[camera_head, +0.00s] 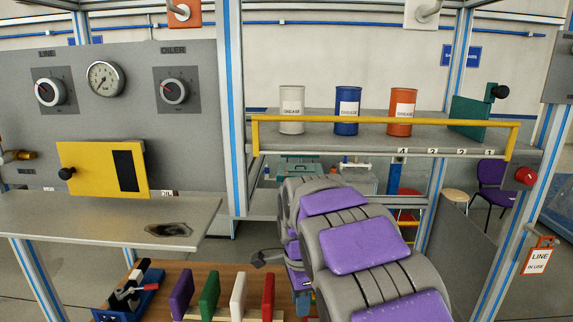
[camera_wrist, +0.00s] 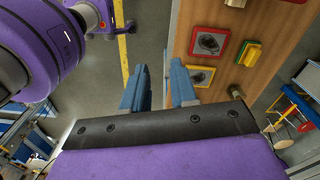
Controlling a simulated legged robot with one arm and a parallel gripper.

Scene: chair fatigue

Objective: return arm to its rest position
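My gripper (camera_wrist: 160,75) shows in the wrist view as two blue-grey fingers beyond a dark bar and a purple housing. The fingers stand apart, with nothing between them. They point past the edge of a wooden board (camera_wrist: 190,55), with grey floor beside it. Whether the fingers touch the board cannot be told. In the head view, my grey and purple arm fills the lower middle, in front of the shelf frame. I cannot make out the fingers there.
A metal shelf (camera_head: 160,215) is at left, below a yellow-covered panel (camera_head: 103,168). Below it are a blue tray (camera_head: 125,300) and several coloured upright blocks (camera_head: 208,295). Three cans, one blue (camera_head: 347,108), stand behind a yellow rail (camera_head: 385,122). A purple chair (camera_head: 493,180) is at right.

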